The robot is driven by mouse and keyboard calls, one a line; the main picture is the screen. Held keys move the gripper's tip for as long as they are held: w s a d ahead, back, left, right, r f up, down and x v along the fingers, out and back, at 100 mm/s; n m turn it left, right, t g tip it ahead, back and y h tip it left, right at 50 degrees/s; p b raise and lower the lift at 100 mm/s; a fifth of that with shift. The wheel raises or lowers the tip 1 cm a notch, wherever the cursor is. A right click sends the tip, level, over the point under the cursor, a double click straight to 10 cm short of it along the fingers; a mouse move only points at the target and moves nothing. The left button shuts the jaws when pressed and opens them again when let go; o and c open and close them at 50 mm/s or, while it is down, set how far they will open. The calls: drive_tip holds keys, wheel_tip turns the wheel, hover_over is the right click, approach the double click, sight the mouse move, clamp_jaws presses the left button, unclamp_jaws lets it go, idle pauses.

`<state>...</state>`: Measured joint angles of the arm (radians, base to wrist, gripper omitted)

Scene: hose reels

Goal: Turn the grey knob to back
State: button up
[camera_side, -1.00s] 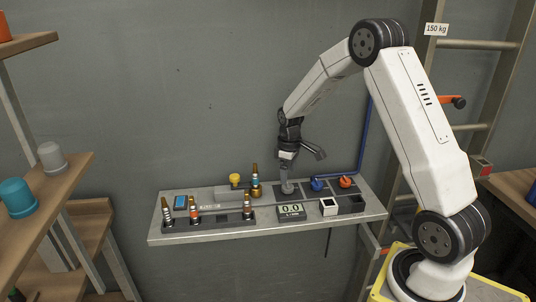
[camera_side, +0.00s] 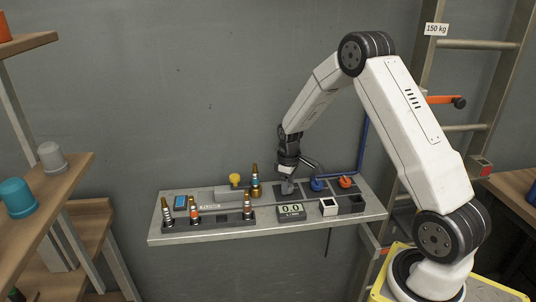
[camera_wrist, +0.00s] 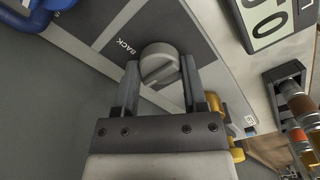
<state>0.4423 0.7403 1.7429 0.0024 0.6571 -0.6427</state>
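The grey knob (camera_wrist: 159,64) is round with a raised bar across its top, on a dark panel (camera_wrist: 190,22) marked BACK. My gripper (camera_wrist: 160,78) is open in the wrist view, with one finger on each side of the knob's near part. I cannot tell whether the fingers touch it. In the side view my gripper (camera_side: 287,180) is low over the panel and hides most of the grey knob.
A blue knob (camera_side: 317,184) and an orange knob (camera_side: 345,182) stand close to the right. Brass fittings (camera_side: 255,182) stand to the left, near a yellow knob (camera_side: 235,179). Shelves (camera_side: 70,175) are far left.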

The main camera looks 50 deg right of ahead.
clamp_jaws()
drive_tip(key=shift+m, duration=0.3)
drive_tip(key=m, duration=1.1)
drive_tip(key=shift+s+m, duration=0.1)
drive_tip(key=shift+m, duration=0.2)
drive_tip(key=o, duration=0.9)
unclamp_jaws()
drive_tip(key=shift+o, duration=0.2)
